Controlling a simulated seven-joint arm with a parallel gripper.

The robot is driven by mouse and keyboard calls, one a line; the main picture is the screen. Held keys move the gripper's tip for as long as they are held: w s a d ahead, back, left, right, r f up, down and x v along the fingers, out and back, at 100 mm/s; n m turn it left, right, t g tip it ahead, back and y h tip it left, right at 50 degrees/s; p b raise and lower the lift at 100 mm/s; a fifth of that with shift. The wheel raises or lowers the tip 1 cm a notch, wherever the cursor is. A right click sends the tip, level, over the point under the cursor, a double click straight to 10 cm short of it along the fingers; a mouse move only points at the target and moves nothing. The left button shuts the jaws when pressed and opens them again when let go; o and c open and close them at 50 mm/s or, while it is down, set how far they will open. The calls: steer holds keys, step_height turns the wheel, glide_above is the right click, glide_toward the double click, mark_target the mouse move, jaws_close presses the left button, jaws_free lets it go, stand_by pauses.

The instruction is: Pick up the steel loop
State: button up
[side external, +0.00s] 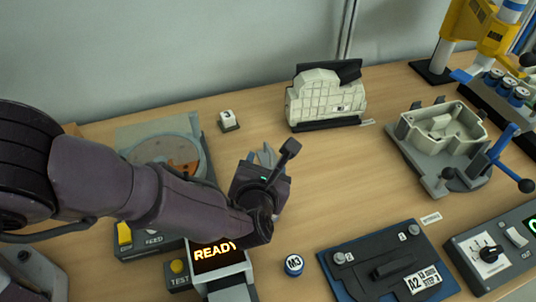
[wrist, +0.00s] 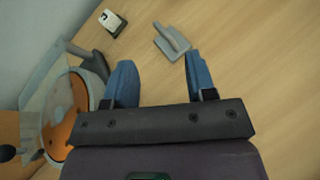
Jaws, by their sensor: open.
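A small grey metal-looking piece (wrist: 172,42) with a flat base and a raised bar lies on the wooden table in the wrist view. It is the likeliest steel loop, though no hole through it can be made out. My gripper (wrist: 159,62) is open, with its two blue fingers apart and nothing between them. The grey piece sits just beyond the fingertips, nearer the right finger and apart from both. In the side view my gripper (side external: 265,156) points down over the table, and the grey piece cannot be told apart from the fingers there.
A round feeder bowl (wrist: 52,110) with an orange inside is close by the left finger. A small white block (side external: 228,121) stands behind my gripper. A pale ribbed casting (side external: 325,103), a housing fixture (side external: 440,130) and a dark plate (side external: 385,265) stand around.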

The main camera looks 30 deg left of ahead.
mark_target(267, 145)
steer(key=x, duration=1.1)
steer(key=shift+w+a+f, duration=0.1)
steer(key=shift+a+f, duration=0.05)
steer(key=shift+f, duration=0.1)
steer(key=c, duration=0.9)
jaws_close()
steer(key=shift+f, duration=0.1)
